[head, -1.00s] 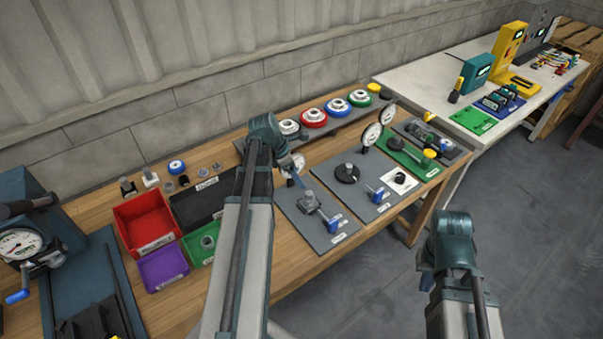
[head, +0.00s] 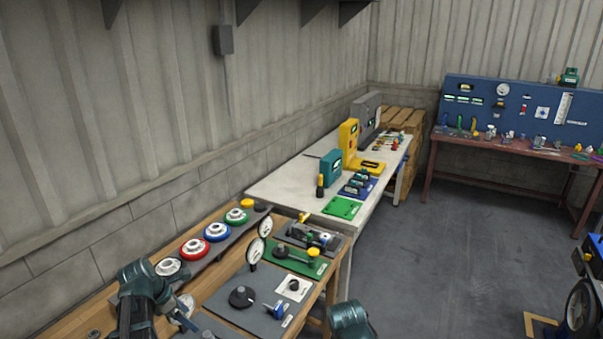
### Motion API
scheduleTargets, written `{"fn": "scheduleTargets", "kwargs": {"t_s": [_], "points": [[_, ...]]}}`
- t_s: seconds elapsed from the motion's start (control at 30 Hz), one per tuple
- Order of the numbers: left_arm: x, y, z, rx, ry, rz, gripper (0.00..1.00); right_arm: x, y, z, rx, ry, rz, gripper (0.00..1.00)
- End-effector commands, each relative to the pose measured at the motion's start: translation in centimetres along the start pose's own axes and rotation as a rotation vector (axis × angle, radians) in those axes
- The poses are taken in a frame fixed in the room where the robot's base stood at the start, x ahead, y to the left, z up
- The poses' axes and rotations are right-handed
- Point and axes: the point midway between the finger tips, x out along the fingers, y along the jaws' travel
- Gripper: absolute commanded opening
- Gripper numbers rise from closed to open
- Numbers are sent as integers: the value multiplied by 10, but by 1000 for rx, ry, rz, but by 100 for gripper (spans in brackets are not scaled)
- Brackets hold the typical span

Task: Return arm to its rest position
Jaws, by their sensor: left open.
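My left arm (head: 143,293) comes in at the lower left, over the wooden bench. My left gripper (head: 186,316) points down and right beside a dial gauge on the near grey plate; it is small and partly hidden by the wrist, and its fingers look apart with nothing between them. Only a teal joint of my right arm (head: 350,321) shows at the bottom edge; the right gripper is out of view.
Grey plates (head: 239,317) and a green plate (head: 292,262) with gauges lie on the bench. White, red, blue and green ringed parts (head: 217,232) line a rail behind. A white table (head: 283,184) and a red-brown bench (head: 490,147) stand farther off.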

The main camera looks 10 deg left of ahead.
Motion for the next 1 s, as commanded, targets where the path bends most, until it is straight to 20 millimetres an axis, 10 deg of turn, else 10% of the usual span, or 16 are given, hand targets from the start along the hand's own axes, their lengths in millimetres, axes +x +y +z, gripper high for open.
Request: {"fn": "scheduleTargets", "kwargs": {"t_s": [0.3,0.6,1.0], "points": [[43,-125,86,982,125,-174,83,2,0,0,0,0,0,0],[60,-245,125,1973,184,-407,83,3,0,0,0,0,0,0],[61,-312,133,2608,188,-609,83,4,0,0,0,0,0,0]]}}
